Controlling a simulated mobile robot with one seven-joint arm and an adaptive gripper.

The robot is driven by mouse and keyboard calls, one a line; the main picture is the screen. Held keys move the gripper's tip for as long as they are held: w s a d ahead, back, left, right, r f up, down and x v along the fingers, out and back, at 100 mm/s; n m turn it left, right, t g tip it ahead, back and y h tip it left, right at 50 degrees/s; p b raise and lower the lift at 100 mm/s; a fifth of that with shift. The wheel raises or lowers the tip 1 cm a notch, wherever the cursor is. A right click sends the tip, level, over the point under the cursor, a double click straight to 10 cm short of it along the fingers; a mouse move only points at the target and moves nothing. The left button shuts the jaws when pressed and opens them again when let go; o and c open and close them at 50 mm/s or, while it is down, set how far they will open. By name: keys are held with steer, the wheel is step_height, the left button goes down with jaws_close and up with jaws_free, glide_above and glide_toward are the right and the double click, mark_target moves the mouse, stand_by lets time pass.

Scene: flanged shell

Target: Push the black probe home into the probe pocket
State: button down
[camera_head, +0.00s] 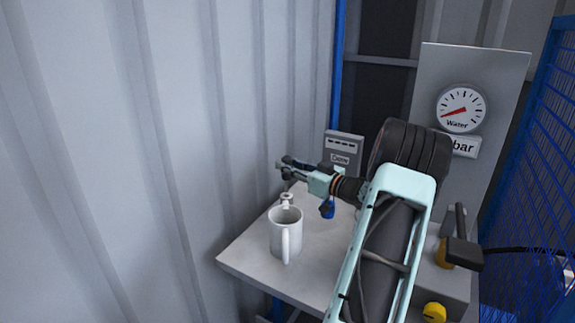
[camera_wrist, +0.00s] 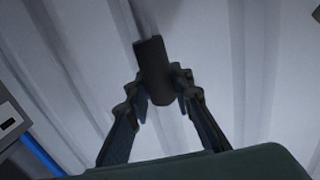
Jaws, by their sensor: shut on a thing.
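My gripper (camera_head: 287,168) is above the far part of the grey table, pointing left toward the corrugated wall. In the wrist view, its two fingers (camera_wrist: 158,93) are shut on a dark, blocky piece, the black probe (camera_wrist: 153,66). The probe sticks out beyond the fingertips. In the head view the probe is too small to tell apart from the dark fingers. I cannot make out the probe pocket in either view. Only wall shows beyond the probe in the wrist view.
A white mug (camera_head: 286,234) stands on the table (camera_head: 250,262), with a small pale ring-shaped piece (camera_head: 286,199) behind it. A grey labelled box (camera_head: 343,148) stands at the back. A gauge panel (camera_head: 487,100), a black-headed tool (camera_head: 463,252) and blue mesh (camera_head: 535,190) are at right.

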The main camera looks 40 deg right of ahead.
steer(key=shift+f+b, duration=0.8)
steer(key=shift+f, duration=0.55)
steer(key=shift+f, duration=0.1)
